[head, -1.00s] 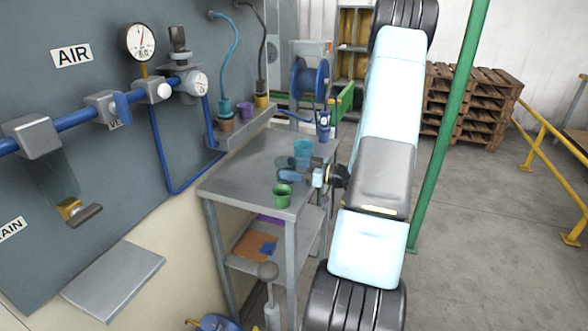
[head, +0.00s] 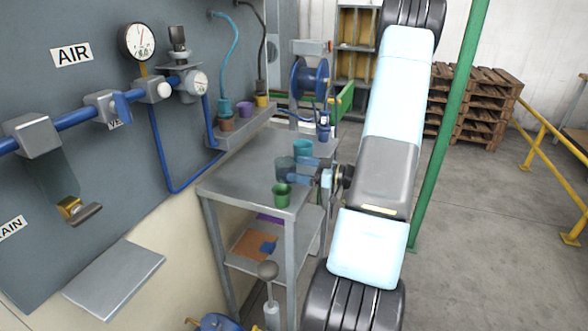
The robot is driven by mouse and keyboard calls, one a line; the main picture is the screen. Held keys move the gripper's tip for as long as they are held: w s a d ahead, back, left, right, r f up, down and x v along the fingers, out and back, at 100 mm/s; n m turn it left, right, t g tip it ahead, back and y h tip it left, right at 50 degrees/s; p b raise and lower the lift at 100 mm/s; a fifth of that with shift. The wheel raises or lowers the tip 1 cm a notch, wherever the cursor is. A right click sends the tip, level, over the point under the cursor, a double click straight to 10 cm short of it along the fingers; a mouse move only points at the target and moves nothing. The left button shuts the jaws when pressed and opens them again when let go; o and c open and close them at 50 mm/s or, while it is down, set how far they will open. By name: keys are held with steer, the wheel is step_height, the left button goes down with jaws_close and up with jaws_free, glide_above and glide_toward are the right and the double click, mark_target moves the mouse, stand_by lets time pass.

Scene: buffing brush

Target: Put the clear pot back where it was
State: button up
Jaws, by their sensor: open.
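The clear pot (head: 285,169) is a dark, see-through cup on the grey table. It looks upright, between a teal pot (head: 303,149) behind it and a green pot (head: 282,195) in front. My gripper (head: 297,173) reaches in from the right at table height. Its blue fingers are open and at the right side of the clear pot. I cannot tell whether they touch it, and the fingers hide part of its right side.
The grey table (head: 240,178) is bare on its left. A ledge behind it holds several small pots, among them a purple one (head: 244,109). A blue cup (head: 323,133) sits at the table's back right. A green post (head: 448,130) stands right of my arm.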

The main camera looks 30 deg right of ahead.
steer(key=v, duration=0.9)
steer(key=shift+s, duration=0.1)
steer(key=shift+c, duration=0.5)
stand_by(1.6)
